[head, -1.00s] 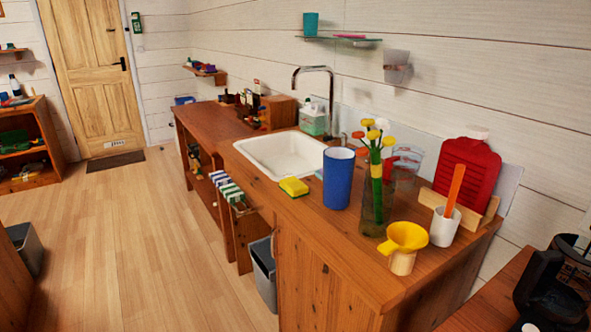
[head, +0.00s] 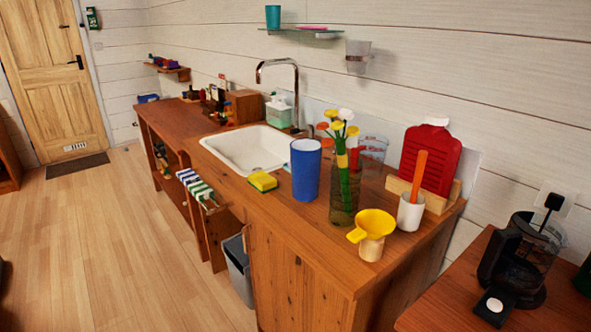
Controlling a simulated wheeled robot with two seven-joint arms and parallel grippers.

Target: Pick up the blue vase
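The blue vase (head: 305,170) is a plain, upright blue cylinder on the wooden counter (head: 290,223), right of the sink. A yellow sponge (head: 262,181) lies to its left. A greenish glass vase (head: 343,203) with yellow and orange flowers stands close to its right. The blue vase's front is unobstructed. Neither of my grippers shows in the head view.
A yellow funnel (head: 372,229) and a white cup (head: 410,212) with an orange stick stand further right, before a red hot-water bottle (head: 428,158). A white sink (head: 247,148) lies left. A coffee maker (head: 515,262) stands on the right table. The floor (head: 130,240) at left is open.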

